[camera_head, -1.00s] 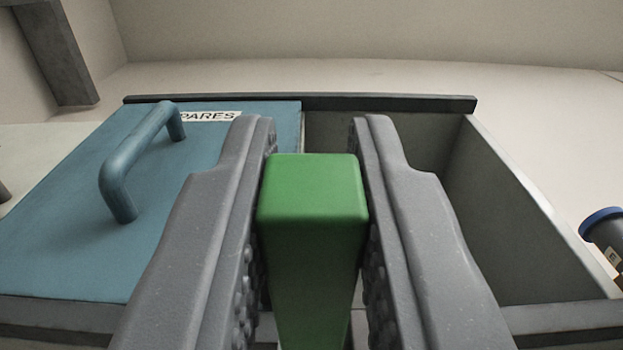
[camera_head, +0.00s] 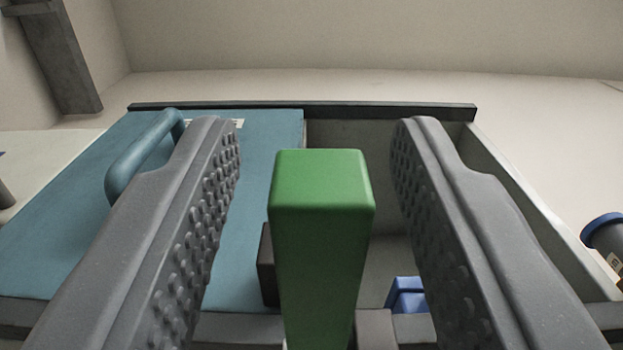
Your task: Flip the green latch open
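The green latch (camera_head: 322,230) stands upright in the middle of the view, a tapered green block seen from its top end. My gripper (camera_head: 316,150) is open, one ridged grey finger on each side of the latch. A clear gap shows between the latch and each finger, so neither touches it. The latch's lower end runs out of the bottom of the view. A dark block (camera_head: 267,265) shows just left of the latch, partly hidden behind it.
A blue panel (camera_head: 252,200) with a blue bar handle (camera_head: 140,160) lies at left, its label mostly hidden by my finger. At right is an open grey compartment (camera_head: 345,132) with a blue object (camera_head: 407,296) low in it. A dark blue-topped cylinder (camera_head: 606,234) stands at far right.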

